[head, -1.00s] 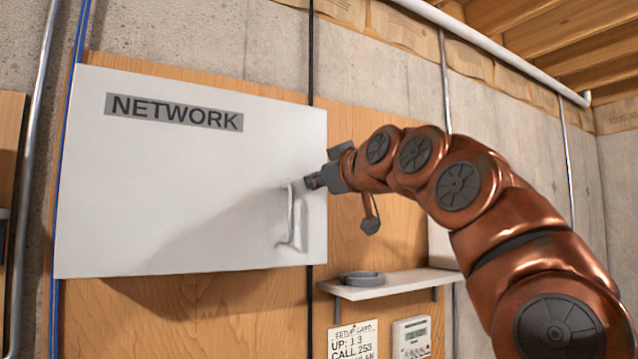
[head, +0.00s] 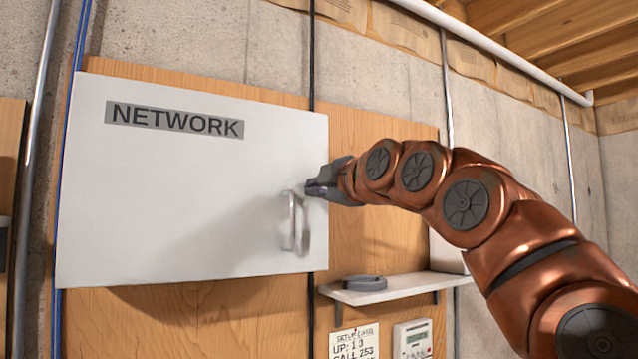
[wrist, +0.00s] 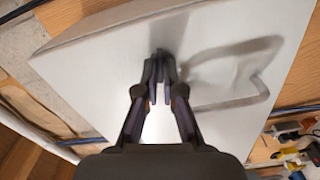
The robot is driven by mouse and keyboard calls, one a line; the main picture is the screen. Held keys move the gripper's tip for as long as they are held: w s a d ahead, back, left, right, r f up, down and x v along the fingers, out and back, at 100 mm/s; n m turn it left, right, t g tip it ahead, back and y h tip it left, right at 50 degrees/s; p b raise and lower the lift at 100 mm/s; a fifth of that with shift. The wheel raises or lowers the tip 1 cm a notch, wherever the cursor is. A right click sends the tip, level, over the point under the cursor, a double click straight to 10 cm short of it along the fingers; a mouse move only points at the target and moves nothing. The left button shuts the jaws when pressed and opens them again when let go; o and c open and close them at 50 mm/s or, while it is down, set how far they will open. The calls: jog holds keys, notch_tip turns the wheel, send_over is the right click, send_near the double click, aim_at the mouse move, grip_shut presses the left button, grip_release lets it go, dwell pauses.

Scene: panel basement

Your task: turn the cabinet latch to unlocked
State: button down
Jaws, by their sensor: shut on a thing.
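The white cabinet (head: 180,195), marked NETWORK, hangs on the wooden board with its door closed. My gripper (head: 314,189) is at the door's right edge, above and right of the pale bow handle (head: 293,222). In the wrist view my gripper (wrist: 160,78) has its fingers close together on the small dark cabinet latch (wrist: 160,54). The fingers hide most of the latch, so I cannot tell its exact angle. The bow handle and its shadow are to the right of the fingers there.
A shelf (head: 392,290) with a grey coil (head: 364,283) is below right of the cabinet. A setup card (head: 354,342) and a small meter (head: 412,338) are under it. A black cable (head: 311,60) runs vertically behind the cabinet.

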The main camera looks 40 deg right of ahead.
jog(key=shift+n+p, duration=0.35)
jog(key=shift+n, duration=0.85)
jog(key=c, duration=1.3)
grip_release()
jog(key=shift+s, duration=0.15)
jog(key=s, duration=0.7)
jog(key=s+a, duration=0.1)
jog(key=s, duration=0.3)
jog(key=shift+s, duration=0.35)
